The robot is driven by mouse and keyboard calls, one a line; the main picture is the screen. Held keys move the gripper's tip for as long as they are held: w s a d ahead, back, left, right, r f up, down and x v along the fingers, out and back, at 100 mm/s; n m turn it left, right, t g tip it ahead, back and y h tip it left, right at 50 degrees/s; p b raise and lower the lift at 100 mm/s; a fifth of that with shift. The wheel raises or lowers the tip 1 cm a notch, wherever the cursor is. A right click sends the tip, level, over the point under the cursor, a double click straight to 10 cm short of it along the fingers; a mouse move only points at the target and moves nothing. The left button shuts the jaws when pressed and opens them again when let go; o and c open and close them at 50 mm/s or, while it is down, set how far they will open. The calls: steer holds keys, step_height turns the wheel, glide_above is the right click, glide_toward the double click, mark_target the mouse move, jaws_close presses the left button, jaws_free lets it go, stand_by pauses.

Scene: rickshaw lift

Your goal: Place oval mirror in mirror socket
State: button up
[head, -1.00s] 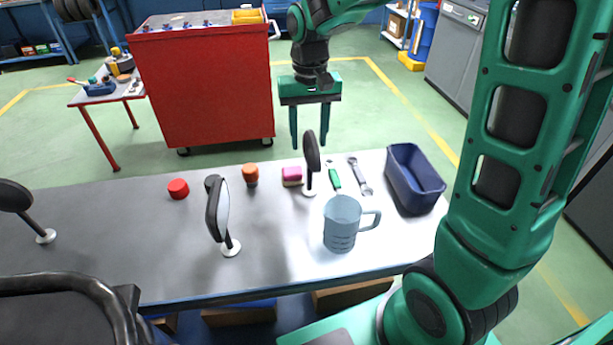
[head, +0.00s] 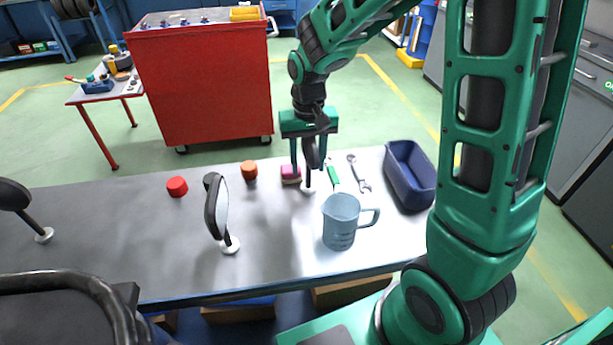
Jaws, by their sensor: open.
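Several black mirrors stand on white round bases on the workbench: one at the left edge (head: 14,195), one in the middle (head: 217,208) with its pale glass facing right, and a slim one (head: 310,153) farther right, seen nearly edge-on. The slim one looks oval, but I cannot be sure of its outline. My gripper (head: 309,162) is open and points down, with one finger on each side of the slim mirror's head. I cannot tell whether the fingers touch it. A black frame with a bracket (head: 127,298) is at the lower left; I cannot make out a mirror socket there.
On the grey workbench (head: 110,232), a blue-grey jug (head: 341,222) stands just in front of the slim mirror. A pink-topped block (head: 290,174), green-handled tool (head: 333,178), wrench (head: 358,173) and blue bin (head: 410,178) are near.

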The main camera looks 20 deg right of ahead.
jaws_close()
steer(key=shift+r, duration=0.15)
